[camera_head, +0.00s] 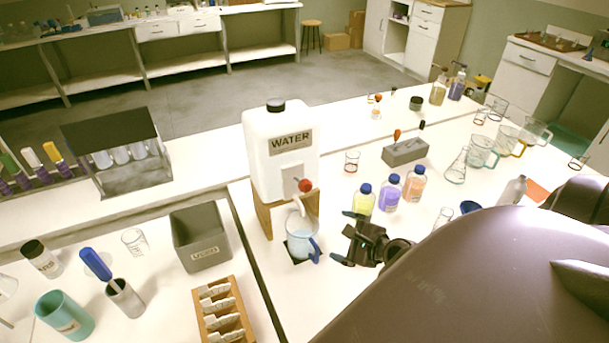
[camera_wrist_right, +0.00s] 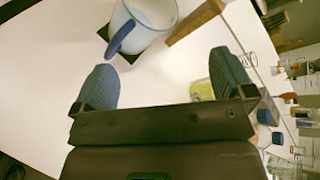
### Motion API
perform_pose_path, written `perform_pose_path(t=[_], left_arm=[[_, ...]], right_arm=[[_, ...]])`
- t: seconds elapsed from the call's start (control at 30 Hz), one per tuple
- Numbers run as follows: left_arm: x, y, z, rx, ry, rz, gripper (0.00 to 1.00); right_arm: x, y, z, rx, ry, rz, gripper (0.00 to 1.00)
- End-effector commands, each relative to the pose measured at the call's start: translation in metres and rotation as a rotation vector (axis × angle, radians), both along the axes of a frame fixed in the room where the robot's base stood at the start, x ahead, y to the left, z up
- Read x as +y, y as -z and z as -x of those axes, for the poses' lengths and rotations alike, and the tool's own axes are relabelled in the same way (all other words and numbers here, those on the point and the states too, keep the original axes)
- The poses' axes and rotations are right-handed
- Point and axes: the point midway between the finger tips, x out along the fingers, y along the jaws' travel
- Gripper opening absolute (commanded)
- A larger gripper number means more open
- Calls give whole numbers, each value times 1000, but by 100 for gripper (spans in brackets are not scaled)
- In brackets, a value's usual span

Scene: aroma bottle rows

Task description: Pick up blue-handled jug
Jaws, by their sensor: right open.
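The blue-handled jug (camera_head: 300,240) stands upright on a dark pad under the red tap of the white water dispenser (camera_head: 277,150). It looks light blue, and its blue handle (camera_head: 314,250) points toward my right gripper. My right gripper (camera_head: 346,238) is open and empty, just right of the jug. In the right wrist view the jug (camera_wrist_right: 155,14) is cut off at the top edge, and its handle (camera_wrist_right: 122,38) lies ahead of the gap between my two open fingers (camera_wrist_right: 163,62). No finger touches the handle there. My left gripper is not in view.
Bottles with blue caps, yellow (camera_head: 364,200), purple (camera_head: 387,193) and orange (camera_head: 414,184), stand close behind my right gripper. A grey bin (camera_head: 200,255) and a wooden rack (camera_head: 243,330) are left of the jug. The white counter in front of the jug is clear.

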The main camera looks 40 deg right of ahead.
Motion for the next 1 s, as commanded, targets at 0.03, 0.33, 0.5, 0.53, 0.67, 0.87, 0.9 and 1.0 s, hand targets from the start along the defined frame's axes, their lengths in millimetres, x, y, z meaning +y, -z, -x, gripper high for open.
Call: perform_pose_path(t=[0.03, 0.33, 0.5, 0.53, 0.67, 0.87, 0.9, 1.0], left_arm=[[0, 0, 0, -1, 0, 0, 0], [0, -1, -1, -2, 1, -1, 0], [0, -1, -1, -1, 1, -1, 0], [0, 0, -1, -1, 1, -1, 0], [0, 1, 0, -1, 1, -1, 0], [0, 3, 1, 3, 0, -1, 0], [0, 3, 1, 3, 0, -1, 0], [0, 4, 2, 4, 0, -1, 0]], right_arm=[[0, -1, 1, 1, 33, -110, 100], [11, -5, 1, 36, 181, -629, 100], [11, -4, 0, 49, 217, -715, 100], [12, -3, -2, 49, 220, -721, 100], [14, 3, -16, 50, 220, -726, 100], [17, 14, -41, 49, 221, -723, 100], [18, 15, -44, 50, 221, -722, 100], [18, 17, -49, 49, 222, -722, 100]])
